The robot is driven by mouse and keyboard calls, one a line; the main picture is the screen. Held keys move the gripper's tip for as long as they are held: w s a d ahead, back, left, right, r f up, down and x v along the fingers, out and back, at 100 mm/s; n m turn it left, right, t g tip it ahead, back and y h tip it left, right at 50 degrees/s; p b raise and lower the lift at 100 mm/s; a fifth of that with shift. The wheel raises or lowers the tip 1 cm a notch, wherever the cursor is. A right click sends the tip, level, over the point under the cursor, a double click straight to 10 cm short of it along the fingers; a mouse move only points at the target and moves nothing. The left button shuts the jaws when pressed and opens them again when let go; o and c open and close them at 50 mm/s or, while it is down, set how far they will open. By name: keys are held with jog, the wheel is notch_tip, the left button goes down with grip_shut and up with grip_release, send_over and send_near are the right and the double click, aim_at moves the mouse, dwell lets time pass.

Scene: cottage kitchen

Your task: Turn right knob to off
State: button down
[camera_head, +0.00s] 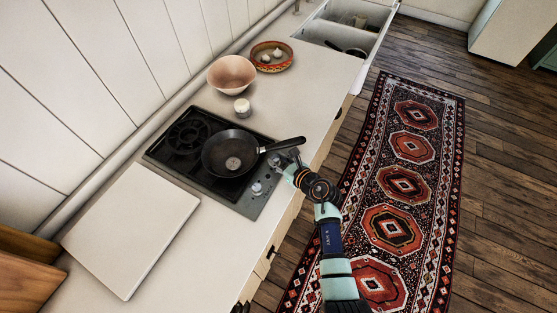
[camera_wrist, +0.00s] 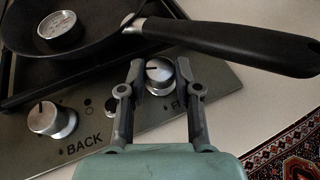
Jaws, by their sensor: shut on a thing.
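The right knob (camera_wrist: 160,75) is silver and round with a dark mark on its face, on the grey control panel of the hob. A partly hidden label starting with F is beside it. My gripper (camera_wrist: 160,72) is shut on it, with one finger on each side. In the head view my gripper (camera_head: 291,168) is at the hob's right edge, just below the pan handle. The left knob (camera_wrist: 52,120), next to the word BACK, stands free of my gripper; it also shows in the head view (camera_head: 257,188).
A black frying pan (camera_head: 230,165) sits on the hob (camera_head: 186,135) with a round metal item in it. Its handle (camera_wrist: 240,45) passes close beyond my fingers.

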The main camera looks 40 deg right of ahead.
jog(key=shift+r+p, duration=0.15)
jog(key=shift+p, duration=0.35)
jog(key=p, duration=0.1)
jog(key=m+h+p, duration=0.1)
jog(key=h+p, duration=0.1)
jog(key=p, duration=0.1)
jog(key=shift+a+r+m, duration=0.25)
jog(key=shift+m, duration=0.15)
jog(key=m+h+p, duration=0.1)
jog(key=p, duration=0.2)
jog(key=m+g+h+p, duration=0.1)
jog(key=p, duration=0.1)
jog(key=shift+w+a+r+h+p, duration=0.1)
jog(key=shift+w+a+h+p, duration=0.1)
jog(key=shift+h+p, duration=0.15)
jog(key=m+h+p, duration=0.1)
jog(key=m+g+h+p, duration=0.1)
jog(key=shift+w+f+m+g+p, duration=0.1)
jog(key=shift+f+m+g+p, duration=0.2)
jog(key=shift+w+a+f+m+g+h, duration=0.1)
jog(key=shift+f+m+g+h, duration=0.05)
jog(key=shift+m+g+h, duration=0.6)
jog(key=shift+m+h, duration=0.35)
jog(key=shift+h, duration=0.05)
jog(key=shift+g, duration=0.25)
jog(key=c, duration=0.8)
grip_release()
